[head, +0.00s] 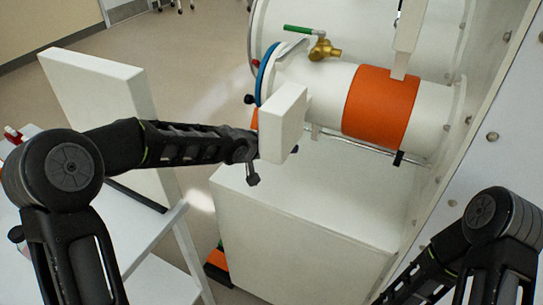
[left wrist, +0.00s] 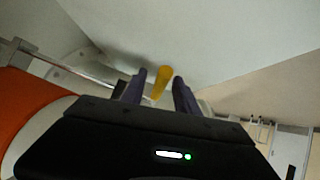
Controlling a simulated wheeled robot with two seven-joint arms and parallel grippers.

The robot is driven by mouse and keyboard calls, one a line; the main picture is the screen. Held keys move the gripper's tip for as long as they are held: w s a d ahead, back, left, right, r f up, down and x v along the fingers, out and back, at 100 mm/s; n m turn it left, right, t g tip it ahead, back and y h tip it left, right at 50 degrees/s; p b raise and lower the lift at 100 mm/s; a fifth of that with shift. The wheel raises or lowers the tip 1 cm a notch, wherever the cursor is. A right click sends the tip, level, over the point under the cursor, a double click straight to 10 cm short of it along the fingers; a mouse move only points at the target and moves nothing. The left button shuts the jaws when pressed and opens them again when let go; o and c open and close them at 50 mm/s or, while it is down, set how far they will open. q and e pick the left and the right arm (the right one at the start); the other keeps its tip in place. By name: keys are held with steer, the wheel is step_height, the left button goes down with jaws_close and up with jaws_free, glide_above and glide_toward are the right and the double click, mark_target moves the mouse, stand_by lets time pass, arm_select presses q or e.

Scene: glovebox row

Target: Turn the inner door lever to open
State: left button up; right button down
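A yellow handle (left wrist: 164,77), which looks like the lever's grip, stands between the two fingers of my left gripper (left wrist: 159,80) in the left wrist view. The fingers are apart on either side of it, with a gap on the left; I cannot tell whether the right finger touches it. In the head view my left arm reaches to a white block (head: 284,122) in front of the transfer tube (head: 434,108); the gripper's fingers and the yellow handle are hidden there. My right arm is at the lower right, its gripper out of view.
The tube has an orange band (head: 381,107) and a blue ring (head: 267,72) at its end. A brass valve (head: 324,50) with a green lever (head: 299,29) is above. A white cabinet (head: 305,230) stands below. A white panel (head: 105,105) is at left.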

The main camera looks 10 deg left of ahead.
arm_select(q)
steer(key=shift+s+a+r, duration=0.2)
steer(key=shift+s+a, duration=0.05)
steer(key=shift+s, duration=0.05)
steer(key=s+a+p, duration=0.3)
steer(key=s+a, duration=0.2)
steer(key=s, duration=0.5)
steer(key=shift+s+a, duration=0.3)
steer(key=shift+a, duration=0.05)
